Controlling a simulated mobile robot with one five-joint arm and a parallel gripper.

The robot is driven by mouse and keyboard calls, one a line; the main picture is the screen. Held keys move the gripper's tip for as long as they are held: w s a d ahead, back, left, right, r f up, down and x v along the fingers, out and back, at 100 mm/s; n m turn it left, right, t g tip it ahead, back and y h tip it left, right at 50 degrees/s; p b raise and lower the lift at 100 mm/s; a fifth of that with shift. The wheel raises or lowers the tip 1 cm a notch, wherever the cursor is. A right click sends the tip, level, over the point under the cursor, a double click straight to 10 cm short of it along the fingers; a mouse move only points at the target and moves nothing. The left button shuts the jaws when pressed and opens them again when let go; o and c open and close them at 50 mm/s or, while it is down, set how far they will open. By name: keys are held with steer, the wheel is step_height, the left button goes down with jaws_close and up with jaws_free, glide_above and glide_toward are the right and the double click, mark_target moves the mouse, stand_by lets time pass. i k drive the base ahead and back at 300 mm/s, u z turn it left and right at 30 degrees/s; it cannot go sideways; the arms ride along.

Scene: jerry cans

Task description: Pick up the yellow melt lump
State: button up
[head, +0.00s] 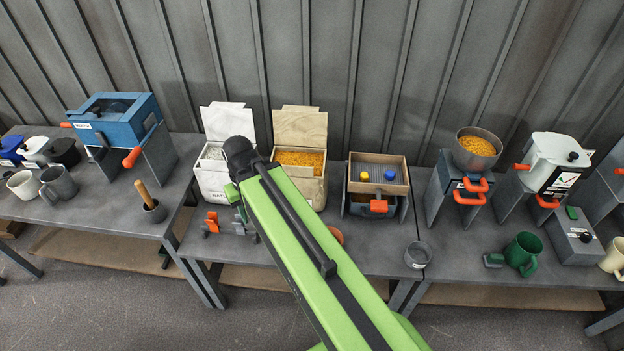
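A small yellow lump (364,176) lies on the grey ribbed floor of a wood-framed sieve tray (405,189) on the middle bench. A small blue lump (390,174) lies just to its right, apart from it. My green arm reaches up from the bottom edge to a dark joint left of the tray. Nothing of mine touches the yellow lump in this view.
Two open bins, one with pale pellets (214,153) and one with orange pellets (300,160), stand left of the tray. A grey cup (418,255) stands near the bench's front edge. A bowl of orange pellets (478,146) tops the machine at right. A wall is behind.

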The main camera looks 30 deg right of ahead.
mark_target(364, 177)
steer(key=u, duration=1.6)
steer(key=k, duration=0.8)
steer(key=z, duration=1)
steer(key=i, duration=1)
